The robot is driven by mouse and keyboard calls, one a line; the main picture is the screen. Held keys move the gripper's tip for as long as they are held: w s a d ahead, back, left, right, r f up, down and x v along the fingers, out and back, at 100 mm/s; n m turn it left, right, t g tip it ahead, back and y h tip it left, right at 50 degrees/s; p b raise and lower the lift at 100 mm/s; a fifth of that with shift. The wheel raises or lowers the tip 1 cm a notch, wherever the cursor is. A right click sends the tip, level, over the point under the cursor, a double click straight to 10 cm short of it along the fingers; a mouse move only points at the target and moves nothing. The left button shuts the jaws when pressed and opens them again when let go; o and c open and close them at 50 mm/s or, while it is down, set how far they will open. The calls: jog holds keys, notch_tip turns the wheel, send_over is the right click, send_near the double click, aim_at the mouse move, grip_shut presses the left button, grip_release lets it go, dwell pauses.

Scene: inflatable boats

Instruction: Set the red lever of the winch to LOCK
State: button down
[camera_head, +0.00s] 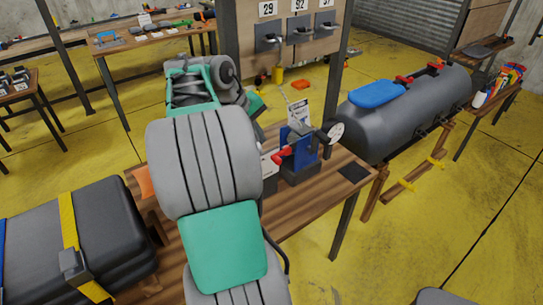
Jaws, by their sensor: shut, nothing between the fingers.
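A device with a blue upright plate (299,143) and a dark base (301,172) stands on the wooden workbench (318,203); it looks like the winch. A red handle (281,156), probably the lever, sticks out on its left side toward me. Its LOCK marking is not readable, so its setting cannot be told. A white label (269,163) is partly hidden by my arm, just left of the handle. My grey and green arm fills the middle of the view, left of the device. My gripper's fingers do not show; arm links may hide them.
A round white gauge (337,132) and a printed card (298,111) are by the device. A dark flat pad (354,173) lies at the bench's right end. A black case (75,245) is at left. A grey boat tube (405,112) lies behind right.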

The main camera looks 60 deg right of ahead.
aim_at(275, 160)
jog(key=p+x, duration=0.1)
jog(key=x, duration=0.9)
jog(key=shift+f, duration=0.1)
jog(key=shift+f, duration=0.15)
